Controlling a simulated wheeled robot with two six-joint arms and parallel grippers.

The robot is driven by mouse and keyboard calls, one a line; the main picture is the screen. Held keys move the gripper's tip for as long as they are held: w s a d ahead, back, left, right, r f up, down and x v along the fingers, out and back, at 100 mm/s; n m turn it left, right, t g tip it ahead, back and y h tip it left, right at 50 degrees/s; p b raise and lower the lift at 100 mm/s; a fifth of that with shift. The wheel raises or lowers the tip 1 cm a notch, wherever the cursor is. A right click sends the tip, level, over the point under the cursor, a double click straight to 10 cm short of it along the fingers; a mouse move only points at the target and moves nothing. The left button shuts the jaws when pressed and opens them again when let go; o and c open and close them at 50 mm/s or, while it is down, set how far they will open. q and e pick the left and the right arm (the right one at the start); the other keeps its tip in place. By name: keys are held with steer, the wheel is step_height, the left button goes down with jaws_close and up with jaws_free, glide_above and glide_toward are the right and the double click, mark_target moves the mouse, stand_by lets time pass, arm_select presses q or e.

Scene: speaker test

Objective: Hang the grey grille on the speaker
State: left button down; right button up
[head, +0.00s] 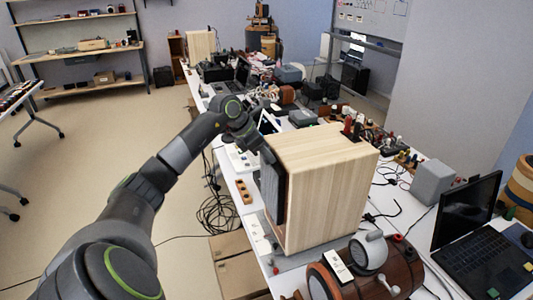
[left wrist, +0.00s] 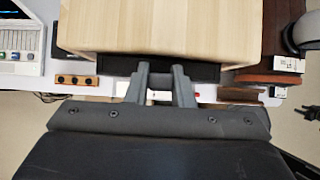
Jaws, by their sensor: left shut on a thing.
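The speaker is a pale wooden box (head: 325,185) standing on the white table; its top also fills the upper middle of the left wrist view (left wrist: 160,25). The dark grey grille (head: 274,190) is upright at the speaker's left face, with its upper part close to my gripper. In the left wrist view the grille shows as a dark strip (left wrist: 205,73) along the speaker's edge. I cannot tell whether it touches the speaker. My left gripper (left wrist: 162,70) is shut on the grille at its upper edge; in the head view the arm hides its fingers. My right gripper is out of view.
A brown cylindrical device (head: 395,272) stands close in front of the speaker. A laptop (head: 468,212) and a grey box (head: 432,182) are at the right. A small wooden block with holes (head: 243,192) lies left of the grille. Clutter fills the table behind.

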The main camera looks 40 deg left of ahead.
arm_select(q)
steer(key=shift+f+b, duration=0.4)
stand_by(0.4)
steer(key=c, duration=1.2)
jaws_free()
steer(key=shift+b+v, duration=2.55)
steer(key=shift+v, duration=6.2)
steer(key=shift+f, duration=0.1)
